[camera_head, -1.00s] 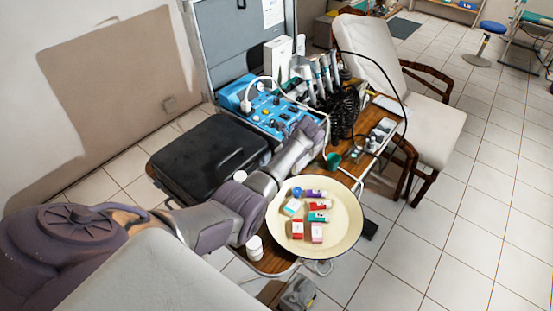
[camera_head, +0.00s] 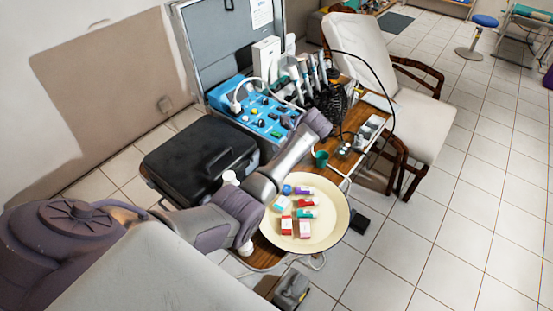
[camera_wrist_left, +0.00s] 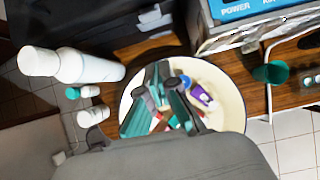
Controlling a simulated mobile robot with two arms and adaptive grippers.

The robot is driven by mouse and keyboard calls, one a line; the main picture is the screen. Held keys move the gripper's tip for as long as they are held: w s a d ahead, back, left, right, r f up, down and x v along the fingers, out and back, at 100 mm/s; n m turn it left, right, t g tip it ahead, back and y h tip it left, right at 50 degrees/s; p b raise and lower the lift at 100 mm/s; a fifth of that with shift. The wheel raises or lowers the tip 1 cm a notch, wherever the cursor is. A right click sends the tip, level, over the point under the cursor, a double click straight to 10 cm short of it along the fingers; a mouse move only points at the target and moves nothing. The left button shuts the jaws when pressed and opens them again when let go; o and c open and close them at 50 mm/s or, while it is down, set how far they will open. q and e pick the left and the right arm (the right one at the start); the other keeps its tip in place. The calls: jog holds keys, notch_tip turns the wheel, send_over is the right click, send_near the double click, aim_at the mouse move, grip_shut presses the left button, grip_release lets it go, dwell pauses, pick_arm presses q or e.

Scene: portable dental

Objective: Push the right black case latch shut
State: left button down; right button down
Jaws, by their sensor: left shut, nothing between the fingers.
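In the head view no latch is clear, and my arm covers part of the case's near side. My left gripper (camera_wrist_left: 160,85) is shut and empty, in front of the round tray in the wrist view and apart from the case. My right gripper is not in view.
A round cream tray (camera_head: 330,226) holds several small boxes. White bottles (camera_wrist_left: 88,67) stand between case and tray. A blue control unit (camera_head: 257,108), instruments and a green cup (camera_head: 321,158) lie beyond my arm. A chair (camera_head: 420,110) stands at the right.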

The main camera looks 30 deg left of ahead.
pick_arm(q)
jog(key=r, duration=0.4)
jog(key=shift+s+d+r, duration=0.1)
jog(key=shift+d, duration=0.15)
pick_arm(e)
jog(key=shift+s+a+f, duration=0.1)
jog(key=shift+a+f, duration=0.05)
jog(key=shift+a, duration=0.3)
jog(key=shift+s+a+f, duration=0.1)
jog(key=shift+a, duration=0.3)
pick_arm(q)
jog(key=shift+a, duration=0.1)
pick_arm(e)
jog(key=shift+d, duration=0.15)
